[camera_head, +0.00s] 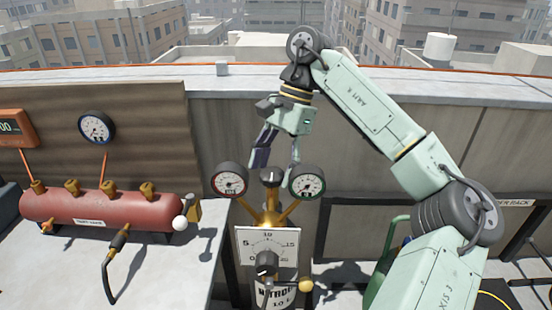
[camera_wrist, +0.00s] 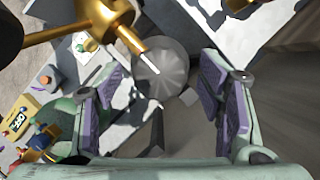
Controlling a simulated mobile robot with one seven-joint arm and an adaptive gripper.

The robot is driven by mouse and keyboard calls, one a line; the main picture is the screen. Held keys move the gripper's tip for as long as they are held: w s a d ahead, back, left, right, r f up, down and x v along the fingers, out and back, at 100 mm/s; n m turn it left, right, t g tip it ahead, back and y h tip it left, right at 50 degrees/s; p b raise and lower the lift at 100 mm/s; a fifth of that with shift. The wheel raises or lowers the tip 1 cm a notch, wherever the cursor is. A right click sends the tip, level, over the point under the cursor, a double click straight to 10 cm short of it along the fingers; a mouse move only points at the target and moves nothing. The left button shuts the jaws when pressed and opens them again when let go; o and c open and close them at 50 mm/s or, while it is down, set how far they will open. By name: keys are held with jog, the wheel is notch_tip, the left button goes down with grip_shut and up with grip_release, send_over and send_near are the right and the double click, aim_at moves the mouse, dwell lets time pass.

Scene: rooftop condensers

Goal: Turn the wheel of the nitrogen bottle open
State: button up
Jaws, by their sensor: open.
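The nitrogen bottle (camera_head: 272,295) stands upright at the lower middle of the head view, its lettering partly covered. Above it are a white dial plate (camera_head: 285,243) with a dark knob (camera_head: 267,262), a brass fitting (camera_head: 268,214) and a black cap-like knob (camera_head: 271,177) between two round gauges. I cannot tell which round part is the wheel. My gripper (camera_head: 279,157) is open and points down just above and behind the gauges. In the wrist view nothing is between its purple pads (camera_wrist: 165,80); a grey round surface (camera_wrist: 165,68) lies beyond them, and brass parts (camera_wrist: 107,18) are at the upper left.
The left gauge (camera_head: 229,181) and right gauge (camera_head: 307,181) flank the space under my gripper. A red tank (camera_head: 100,211) with brass valves lies on a bench (camera_head: 170,270) at left. A wall (camera_head: 240,125) runs behind, and a dark rack frame (camera_head: 322,225) is at right.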

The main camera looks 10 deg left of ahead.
jog(key=v, duration=1.2)
jog(key=shift+s+a, duration=0.1)
